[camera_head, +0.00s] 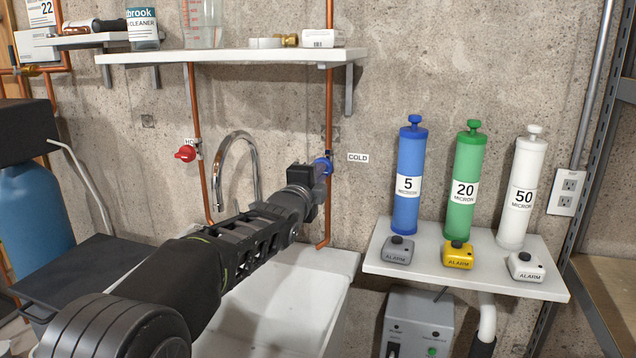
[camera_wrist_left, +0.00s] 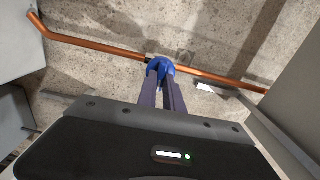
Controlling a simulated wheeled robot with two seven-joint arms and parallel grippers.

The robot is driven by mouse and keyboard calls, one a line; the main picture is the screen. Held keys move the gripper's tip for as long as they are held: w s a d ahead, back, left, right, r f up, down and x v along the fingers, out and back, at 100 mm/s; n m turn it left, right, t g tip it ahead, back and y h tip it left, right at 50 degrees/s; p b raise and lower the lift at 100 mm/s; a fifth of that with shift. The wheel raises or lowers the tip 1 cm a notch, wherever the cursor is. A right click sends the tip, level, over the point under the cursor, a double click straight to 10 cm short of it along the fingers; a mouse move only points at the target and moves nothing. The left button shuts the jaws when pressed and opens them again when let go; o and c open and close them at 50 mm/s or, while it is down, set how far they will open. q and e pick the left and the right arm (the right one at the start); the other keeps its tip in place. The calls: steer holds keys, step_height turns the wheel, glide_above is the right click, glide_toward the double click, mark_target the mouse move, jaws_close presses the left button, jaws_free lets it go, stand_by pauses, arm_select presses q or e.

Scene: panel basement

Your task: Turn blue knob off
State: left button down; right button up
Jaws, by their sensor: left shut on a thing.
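The blue knob (camera_head: 323,165) is on the right copper pipe, beside the COLD label (camera_head: 358,157). My left arm reaches up from the lower left, and my left gripper (camera_head: 314,172) is at the knob. In the left wrist view the blue knob (camera_wrist_left: 160,68) sits between the two fingertips, which are shut on it. The gripper hides part of the knob in the head view. My right gripper is in neither view.
A red knob (camera_head: 186,153) is on the left copper pipe. A curved faucet (camera_head: 238,150) stands above the white sink (camera_head: 290,300). A shelf (camera_head: 230,55) is overhead. At right, a white shelf (camera_head: 470,275) bears blue, green and white cylinders and alarm boxes.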

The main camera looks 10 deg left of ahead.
arm_select(q)
steer(key=shift+m, duration=0.3)
steer(key=c, duration=1.5)
jaws_free()
steer(key=shift+s+a+b, duration=0.2)
steer(key=shift+s+b, duration=0.4)
steer(key=shift+s, duration=3.3)
